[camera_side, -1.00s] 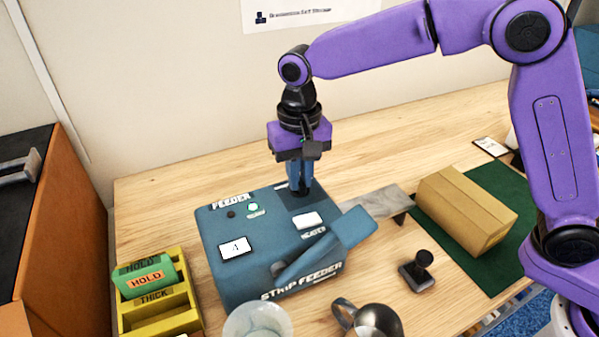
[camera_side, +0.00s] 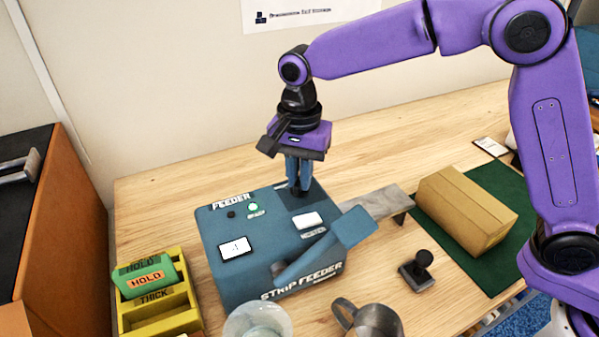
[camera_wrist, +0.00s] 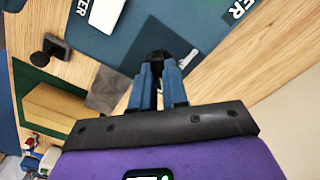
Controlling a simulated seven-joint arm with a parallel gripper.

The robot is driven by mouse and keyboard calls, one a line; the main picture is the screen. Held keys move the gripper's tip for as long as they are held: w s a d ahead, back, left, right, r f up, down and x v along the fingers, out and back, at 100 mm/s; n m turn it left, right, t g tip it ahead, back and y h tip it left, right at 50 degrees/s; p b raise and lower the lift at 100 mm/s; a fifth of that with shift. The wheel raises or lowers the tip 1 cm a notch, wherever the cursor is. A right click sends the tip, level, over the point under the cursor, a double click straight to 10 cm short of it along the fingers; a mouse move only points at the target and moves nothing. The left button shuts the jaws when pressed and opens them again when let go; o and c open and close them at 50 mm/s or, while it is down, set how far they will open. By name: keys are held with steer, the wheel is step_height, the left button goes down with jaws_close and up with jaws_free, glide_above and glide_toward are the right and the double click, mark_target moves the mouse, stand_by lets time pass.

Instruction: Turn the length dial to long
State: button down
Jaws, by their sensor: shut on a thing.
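The blue strip feeder (camera_side: 258,262) stands on the wooden bench in the side view, with a small display (camera_side: 236,248), a green lamp (camera_side: 253,207) and a white heater label (camera_side: 307,220) on its top. My gripper (camera_side: 299,190) points down over the back right of the feeder's top. Its blue fingers are shut on a small black knob, the length dial (camera_wrist: 157,57), seen at the fingertips in the wrist view. The dial sits on a dark square patch (camera_wrist: 172,40). The fingers hide most of it, so its pointer and setting cannot be read.
A yellow rack (camera_side: 165,318) with a green HOLD block (camera_side: 145,277) stands left. A glass (camera_side: 258,322) and metal mug (camera_side: 375,320) are in front. A carton (camera_side: 466,210) and black stamp (camera_side: 418,270) are right.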

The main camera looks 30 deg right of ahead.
steer(key=shift+r, duration=0.1)
stand_by(0.4)
steer(key=c, duration=1.1)
jaws_free()
steer(key=shift+c, duration=0.2)
step_height(320, 180, up, 17)
steer(key=shift+r, duration=0.15)
